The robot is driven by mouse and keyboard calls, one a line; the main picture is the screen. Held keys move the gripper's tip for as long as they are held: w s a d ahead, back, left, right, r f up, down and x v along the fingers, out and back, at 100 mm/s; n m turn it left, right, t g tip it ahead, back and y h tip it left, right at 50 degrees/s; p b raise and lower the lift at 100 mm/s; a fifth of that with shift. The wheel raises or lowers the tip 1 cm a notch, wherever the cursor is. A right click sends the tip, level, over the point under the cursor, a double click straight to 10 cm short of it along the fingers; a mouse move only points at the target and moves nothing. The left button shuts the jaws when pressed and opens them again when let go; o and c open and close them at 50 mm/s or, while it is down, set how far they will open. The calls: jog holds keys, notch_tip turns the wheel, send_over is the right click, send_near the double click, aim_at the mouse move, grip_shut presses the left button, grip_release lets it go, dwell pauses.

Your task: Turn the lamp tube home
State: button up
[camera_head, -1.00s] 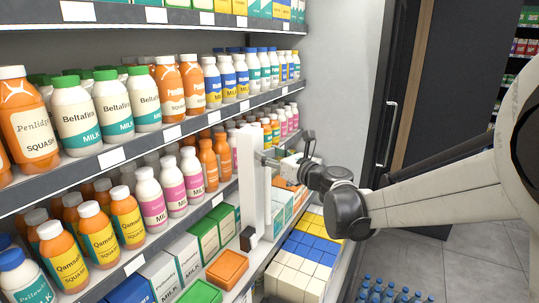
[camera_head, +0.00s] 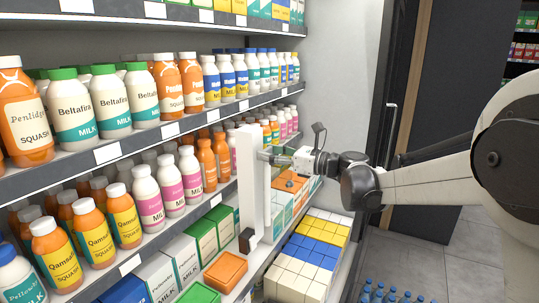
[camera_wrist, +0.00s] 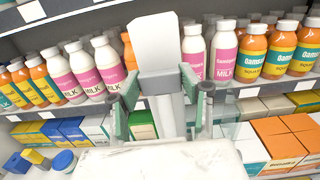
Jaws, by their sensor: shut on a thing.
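A white upright lamp fitting (camera_head: 246,180) stands in front of the shelves in the head view, with a dark block (camera_head: 246,239) at its foot. A paler upright strip, apparently the lamp tube (camera_head: 265,205), runs along its right side. My gripper (camera_head: 270,156) reaches in from the right and is shut at the strip's upper part. In the wrist view the fingers of my gripper (camera_wrist: 163,108) stand on both sides of the pale tube (camera_wrist: 171,118), below a grey collar and a white panel (camera_wrist: 154,42). I cannot tell how the tube's ends sit.
Shelves of milk and squash bottles (camera_head: 82,115) fill the left. Boxed goods (camera_head: 305,255) lie below and behind the fitting. A shelf edge (camera_head: 150,140) runs close to it. Blue-capped bottles (camera_head: 380,292) stand on the floor, with open floor to the right.

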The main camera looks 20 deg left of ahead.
jog(key=o, duration=1.2)
jog(key=shift+d, duration=0.15)
jog(key=d, duration=0.4)
jog(key=s+d, duration=0.1)
jog(key=d, duration=0.2)
jog(key=s+d, duration=0.1)
jog(key=d, duration=0.3)
jog(key=shift+d, duration=0.3)
jog(key=shift+s, duration=0.1)
jog(key=s+d+f+n+t+h, duration=0.1)
jog(key=s+d+f+n+h, duration=0.3)
jog(key=s+d, duration=0.6)
jog(key=s+d+f+n+t+h, duration=0.1)
jog(key=s+d+f+n+h, duration=0.3)
jog(key=s+d+n+h, duration=0.4)
jog(key=s+d+f+n+t+h, duration=0.2)
jog(key=s+d+f+n+h, duration=0.2)
jog(key=s+d+n, duration=0.4)
jog(key=shift+s+d+f+h, duration=0.2)
jog(key=shift+s+d+h, duration=0.25)
jog(key=shift+s+d, duration=1.15)
jog(key=shift+s+d+f+h, duration=0.15)
jog(key=shift+s+d+h, duration=0.3)
jog(key=shift+s+d, duration=1.05)
